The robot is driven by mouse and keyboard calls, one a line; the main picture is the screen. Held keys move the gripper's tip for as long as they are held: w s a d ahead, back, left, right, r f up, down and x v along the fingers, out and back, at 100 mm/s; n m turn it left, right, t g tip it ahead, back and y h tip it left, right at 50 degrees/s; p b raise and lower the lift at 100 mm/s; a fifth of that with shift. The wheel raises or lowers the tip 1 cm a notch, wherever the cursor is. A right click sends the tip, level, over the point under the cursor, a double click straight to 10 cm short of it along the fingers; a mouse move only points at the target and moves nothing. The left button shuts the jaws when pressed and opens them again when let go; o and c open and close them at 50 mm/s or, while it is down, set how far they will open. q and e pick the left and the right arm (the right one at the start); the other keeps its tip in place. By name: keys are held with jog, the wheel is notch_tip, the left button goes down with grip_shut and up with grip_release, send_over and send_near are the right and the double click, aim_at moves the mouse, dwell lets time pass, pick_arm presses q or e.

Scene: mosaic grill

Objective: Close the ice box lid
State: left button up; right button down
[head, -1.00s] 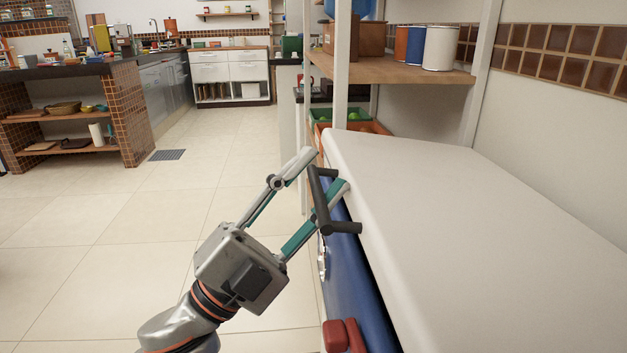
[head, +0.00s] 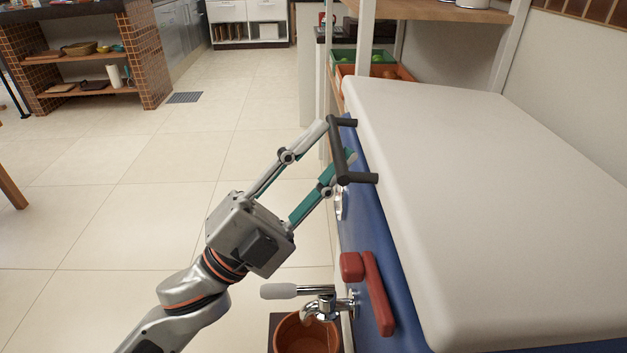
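The ice box has a blue body (head: 364,235) and a thick white lid (head: 480,200) at the right of the head view. The lid lies nearly flat over the body, and I see no clear gap along the visible edge. A black bar handle (head: 340,150) sticks out from the far part of the blue side. My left gripper (head: 338,139) is at this handle with its fingers spread. My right gripper is out of view.
A red handle (head: 372,290) and a metal tap (head: 322,302) are on the near blue side, above a terracotta pot (head: 308,336). A shelf with green (head: 362,58) and orange crates (head: 402,72) stands behind the box.

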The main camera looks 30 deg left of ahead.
pick_arm(q)
jog(key=shift+s+a+f, duration=0.1)
jog(key=shift+s+f, duration=0.4)
jog(key=shift+f, duration=0.4)
jog(key=shift+s+a+f, duration=0.1)
jog(key=shift+s+f, duration=0.4)
jog(key=shift+f, duration=0.35)
